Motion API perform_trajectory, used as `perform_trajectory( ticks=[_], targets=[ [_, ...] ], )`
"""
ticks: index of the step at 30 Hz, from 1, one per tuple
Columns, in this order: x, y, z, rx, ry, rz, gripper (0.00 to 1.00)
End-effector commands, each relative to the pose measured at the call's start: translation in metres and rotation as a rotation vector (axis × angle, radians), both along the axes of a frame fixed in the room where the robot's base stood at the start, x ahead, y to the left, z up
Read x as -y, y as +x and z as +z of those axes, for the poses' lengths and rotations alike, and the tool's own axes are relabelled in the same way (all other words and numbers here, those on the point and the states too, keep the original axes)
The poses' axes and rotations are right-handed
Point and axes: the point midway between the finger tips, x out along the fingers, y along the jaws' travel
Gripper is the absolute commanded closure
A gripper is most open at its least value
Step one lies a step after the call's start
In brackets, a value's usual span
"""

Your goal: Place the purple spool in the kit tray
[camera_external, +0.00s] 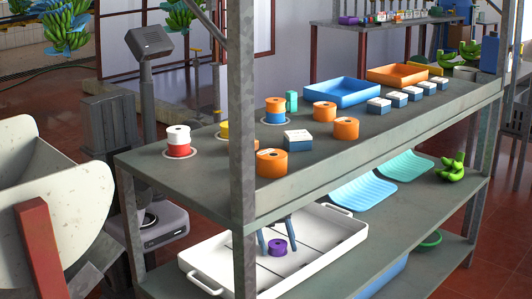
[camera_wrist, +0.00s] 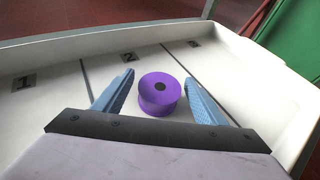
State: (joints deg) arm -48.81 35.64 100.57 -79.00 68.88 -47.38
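The purple spool (camera_wrist: 160,95) stands upright in the white kit tray (camera_external: 335,209) on the lower shelf; the spool also shows in the external view (camera_external: 278,248). The tray has compartments marked 1, 2 and 3, and the spool appears to be in the one marked 2. My gripper (camera_wrist: 160,100) is low over the tray with its blue fingers apart, one on each side of the spool. A gap shows between the left finger and the spool; the right finger is close to it. Most of my arm is hidden by the upper shelf in the external view.
The upper shelf (camera_external: 350,150) lies above the tray, with spools and boxes on it. A steel post (camera_external: 243,120) stands in front. Light blue (camera_external: 362,190) and teal (camera_external: 405,165) curved trays lie to the right. The tray's raised walls (camera_wrist: 265,65) surround my gripper.

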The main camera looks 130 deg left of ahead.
Motion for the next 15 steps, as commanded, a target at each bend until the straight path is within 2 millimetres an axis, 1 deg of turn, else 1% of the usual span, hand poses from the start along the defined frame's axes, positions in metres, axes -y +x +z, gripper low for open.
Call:
perform_trajectory(
  ticks=[11,15],
  targets=[
    [0.0000,0.0000,0.0032,0.001,0.002,-0.001,0.34],
    [-0.0060,-0.0075,0.0087,0.000,0.002,0.001,0.34]
  ],
)
